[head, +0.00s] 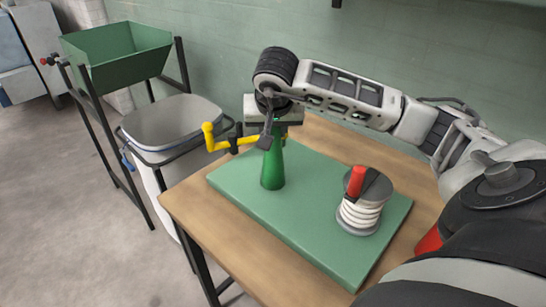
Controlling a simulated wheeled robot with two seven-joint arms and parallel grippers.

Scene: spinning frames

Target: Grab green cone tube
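The green cone tube (273,170) stands upright on the green board (320,225), left of its middle. It is wider at the bottom, and its top is hidden behind my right gripper. My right gripper (266,137) is at the upper end of the cone, pointing down, with its arm coming in from the right. A dark finger overlaps the cone's upper part in the picture. I cannot tell whether the fingers touch the cone or are closed. My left gripper is not in view.
A yellow crank handle (214,144) shows just left of my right gripper. A spool of white thread (360,214) with a red grip (356,180) stands on the board's right. A wooden table (190,205) carries the board. A white bin (172,125) and green hopper (120,55) stand left.

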